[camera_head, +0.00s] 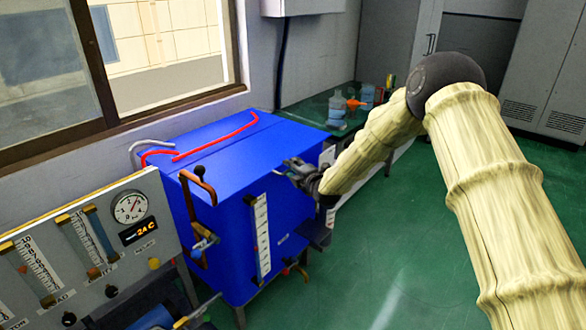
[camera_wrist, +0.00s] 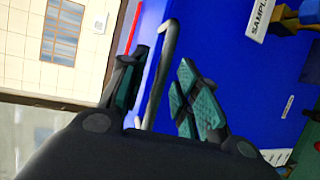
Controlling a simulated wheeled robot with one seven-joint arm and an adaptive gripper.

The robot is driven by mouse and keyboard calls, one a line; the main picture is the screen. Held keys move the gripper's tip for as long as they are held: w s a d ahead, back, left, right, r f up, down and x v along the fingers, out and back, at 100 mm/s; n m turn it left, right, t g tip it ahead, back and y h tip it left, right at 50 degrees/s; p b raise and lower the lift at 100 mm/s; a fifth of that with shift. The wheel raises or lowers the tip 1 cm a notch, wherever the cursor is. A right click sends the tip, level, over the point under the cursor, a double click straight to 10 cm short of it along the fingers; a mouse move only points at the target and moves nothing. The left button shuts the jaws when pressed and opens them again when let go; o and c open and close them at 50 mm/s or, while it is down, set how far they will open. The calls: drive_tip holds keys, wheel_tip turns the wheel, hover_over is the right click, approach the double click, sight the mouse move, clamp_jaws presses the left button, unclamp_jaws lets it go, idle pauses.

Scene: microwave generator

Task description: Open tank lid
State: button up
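The blue tank (camera_head: 240,230) stands against the wall below the window, and its flat blue lid (camera_head: 225,155) looks closed. My gripper (camera_head: 297,170) is at the lid's right front edge. In the wrist view, a bent grey metal handle (camera_wrist: 163,70) runs between the two fingers of my gripper (camera_wrist: 163,75). The fingers are apart, with a visible gap on both sides of the handle. The blue tank surface (camera_wrist: 225,60) fills the right of that view. In the head view, my gripper mostly hides this handle.
A gauge panel (camera_head: 95,245) stands left of the tank. A red pipe (camera_head: 215,138) lies along the lid top. A brown valve handle (camera_head: 198,185) and a white level scale (camera_head: 262,235) are on the tank front. Bottles (camera_head: 337,108) stand on the back counter. Green floor at right is clear.

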clamp_jaws()
drive_tip(key=shift+r, duration=0.1)
